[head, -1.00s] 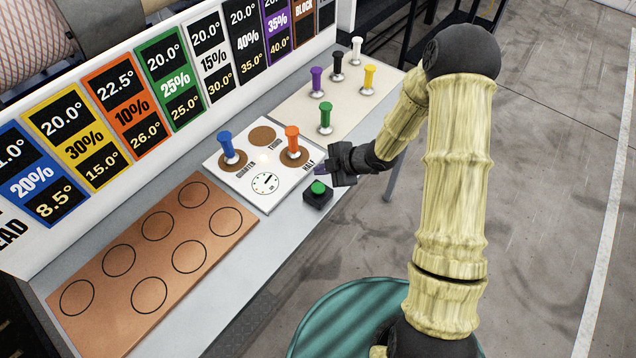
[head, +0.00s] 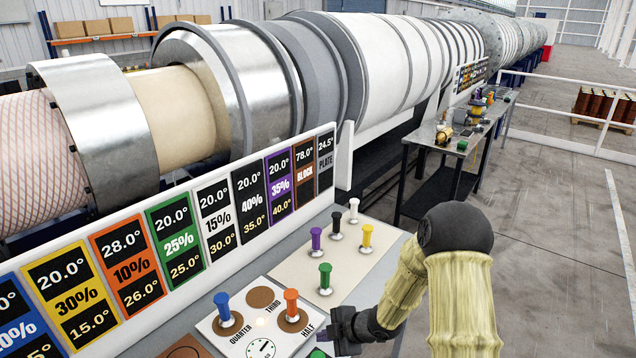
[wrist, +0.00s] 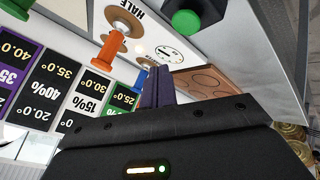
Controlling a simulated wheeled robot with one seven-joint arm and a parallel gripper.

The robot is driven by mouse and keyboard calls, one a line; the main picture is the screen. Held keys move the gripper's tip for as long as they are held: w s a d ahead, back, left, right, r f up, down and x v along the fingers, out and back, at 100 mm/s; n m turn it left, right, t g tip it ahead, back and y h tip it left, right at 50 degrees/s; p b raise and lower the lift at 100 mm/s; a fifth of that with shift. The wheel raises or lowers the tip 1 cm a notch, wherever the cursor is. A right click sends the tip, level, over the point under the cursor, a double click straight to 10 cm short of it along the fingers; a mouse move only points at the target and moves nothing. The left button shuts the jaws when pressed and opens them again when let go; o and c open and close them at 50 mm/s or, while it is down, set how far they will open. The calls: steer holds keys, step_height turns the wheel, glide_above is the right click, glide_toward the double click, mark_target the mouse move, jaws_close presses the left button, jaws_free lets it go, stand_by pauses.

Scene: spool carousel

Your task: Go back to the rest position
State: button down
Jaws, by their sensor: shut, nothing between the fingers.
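My gripper (head: 338,321) is shut and empty near the right edge of the white dial plate (head: 236,341) in the head view. Its dark purple fingers also show in the wrist view (wrist: 158,88). It is beside the orange peg (head: 291,306), which stands on the plate by the word HALF, and close to the green button (head: 318,353) at the picture's bottom edge. The button also shows in the wrist view (wrist: 186,22). The blue peg (head: 223,309) stands on the plate by QUARTER. The THIRD spot (head: 261,297) is bare.
Purple (head: 316,241), black (head: 336,224), white (head: 353,211), yellow (head: 366,238) and green (head: 325,279) pegs stand on the cream pad. The coloured sign board (head: 222,217) rises behind. A second table (head: 437,125) stands farther back. Open floor (head: 560,250) lies to the right.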

steer(key=s+d+r+m+t+h, duration=0.1)
steer(key=s+d+r+m+h, duration=0.2)
steer(key=d+r+m, duration=0.25)
steer(key=s+d+r+m+h, duration=0.2)
steer(key=d+r+m+h, duration=0.2)
steer(key=d+m, duration=0.2)
steer(key=s+d+r+m+g, duration=0.1)
steer(key=s+r+m, duration=0.1)
steer(key=s+m, duration=0.2)
steer(key=s+d+r+m+g+b, duration=0.1)
steer(key=s+r+m, duration=0.2)
steer(key=s, duration=0.6)
steer(key=shift+s+m+g+h, duration=0.3)
steer(key=shift+m, duration=0.95)
